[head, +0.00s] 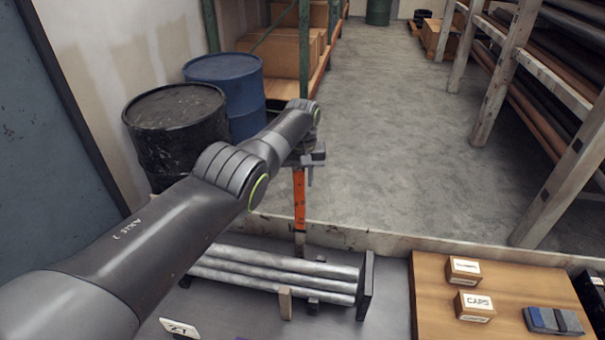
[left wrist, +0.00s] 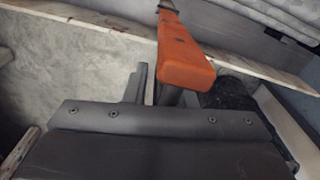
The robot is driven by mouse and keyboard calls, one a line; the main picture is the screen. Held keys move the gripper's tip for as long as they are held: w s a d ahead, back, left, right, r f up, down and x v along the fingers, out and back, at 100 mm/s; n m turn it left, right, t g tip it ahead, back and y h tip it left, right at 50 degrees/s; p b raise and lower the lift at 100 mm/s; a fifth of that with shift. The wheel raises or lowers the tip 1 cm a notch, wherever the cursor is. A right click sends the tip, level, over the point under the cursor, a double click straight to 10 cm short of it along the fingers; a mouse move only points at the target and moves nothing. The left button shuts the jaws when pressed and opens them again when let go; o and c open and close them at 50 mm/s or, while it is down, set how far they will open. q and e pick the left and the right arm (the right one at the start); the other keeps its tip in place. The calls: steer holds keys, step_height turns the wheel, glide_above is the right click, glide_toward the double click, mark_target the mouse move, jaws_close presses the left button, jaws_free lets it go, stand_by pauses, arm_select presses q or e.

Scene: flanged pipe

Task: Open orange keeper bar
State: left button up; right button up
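The orange keeper bar (head: 299,200) stands upright in the head view, rising from the pipe rack at the far edge of the bench. Its near end shows large in the left wrist view (left wrist: 188,65), just beyond the gripper body. My left gripper (head: 309,162) is at the top end of the bar, partly hidden behind my own arm. In the left wrist view a grey finger shows left of the bar's end; the other finger is not clear. I cannot tell whether the fingers touch the bar. My right gripper is not in view.
Several grey pipes (head: 275,272) lie in the rack below, with a dark end plate (head: 366,285) at right. A wooden board (head: 430,300) holds small boxes, one marked CAPS (head: 474,307). A black drum (head: 175,130) and blue drum (head: 228,90) stand beyond my arm. Open floor lies behind.

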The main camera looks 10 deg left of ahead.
arm_select(q)
steer(key=shift+o, duration=0.5)
steer(key=shift+w+r, duration=0.2)
steer(key=shift+r, duration=0.05)
steer(key=shift+r, duration=0.1)
steer(key=shift+r, duration=0.2)
step_height(320, 180, up, 3)
steer(key=p, duration=0.2)
steer(key=shift+r+p, duration=0.1)
steer(key=shift+p, duration=0.2)
step_height(320, 180, up, 3)
steer(key=shift+s+f, duration=0.1)
steer(key=shift+f, duration=0.1)
step_height(320, 180, up, 11)
steer(key=b, duration=0.3)
steer(key=shift+s+b, duration=0.3)
steer(key=shift+f, duration=0.15)
